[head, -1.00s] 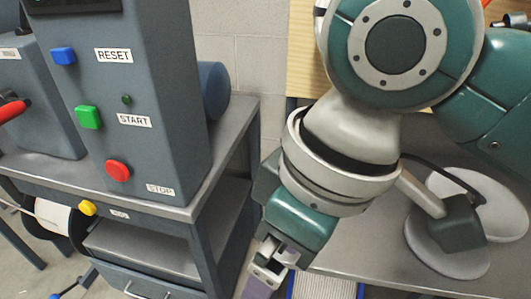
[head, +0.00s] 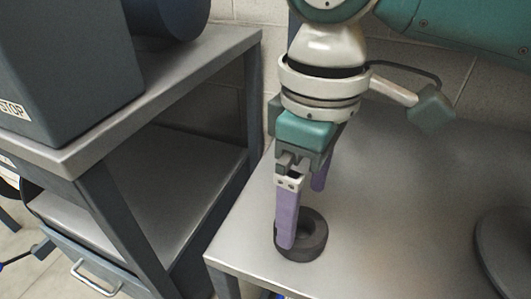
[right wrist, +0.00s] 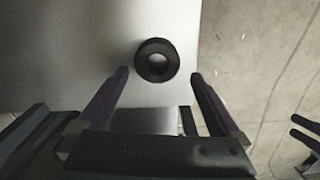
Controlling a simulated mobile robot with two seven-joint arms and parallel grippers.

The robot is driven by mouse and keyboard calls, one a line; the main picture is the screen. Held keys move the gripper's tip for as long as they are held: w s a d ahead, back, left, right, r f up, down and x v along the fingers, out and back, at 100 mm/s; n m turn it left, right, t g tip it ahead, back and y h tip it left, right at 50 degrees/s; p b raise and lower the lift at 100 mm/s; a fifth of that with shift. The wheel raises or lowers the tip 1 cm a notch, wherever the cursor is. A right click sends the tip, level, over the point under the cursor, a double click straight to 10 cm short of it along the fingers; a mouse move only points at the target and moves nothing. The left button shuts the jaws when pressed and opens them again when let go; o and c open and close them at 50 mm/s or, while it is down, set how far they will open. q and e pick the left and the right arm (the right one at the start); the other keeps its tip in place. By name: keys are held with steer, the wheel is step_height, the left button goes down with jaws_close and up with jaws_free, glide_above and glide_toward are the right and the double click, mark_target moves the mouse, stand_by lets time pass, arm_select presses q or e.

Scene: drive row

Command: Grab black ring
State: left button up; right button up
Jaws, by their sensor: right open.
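The black ring (head: 308,246) lies flat on the grey metal table near its front left corner. In the right wrist view the ring (right wrist: 145,69) sits ahead of my open fingers, between their lines, with the table showing through its hole. My right gripper (head: 303,213) points down at the ring with its purple fingers apart. One finger covers the ring's left part in the head view; whether it touches cannot be told. In the right wrist view my right gripper (right wrist: 158,76) is empty.
The grey table (head: 390,200) is clear around the ring. A dark round object (head: 505,255) stands at the right edge. A workbench (head: 190,75) with a grey machine (head: 60,70) stands to the left, a gap apart from the table.

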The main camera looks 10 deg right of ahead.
mark_target(300, 221)
steer(key=f+b, duration=0.1)
steer(key=f, duration=0.1)
steer(key=f+b, duration=0.2)
steer(key=f, duration=0.1)
steer(key=shift+w+f, duration=0.2)
steer(key=shift+f, duration=0.05)
arm_select(q)
step_height(300, 221, down, 3)
steer(key=shift+f, duration=0.1)
steer(key=shift+w, duration=0.1)
arm_select(e)
steer(key=shift+c, duration=0.2)
arm_select(q)
steer(key=shift+d, duration=0.15)
arm_select(e)
steer(key=c, duration=1.1)
steer(key=shift+r, duration=0.1)
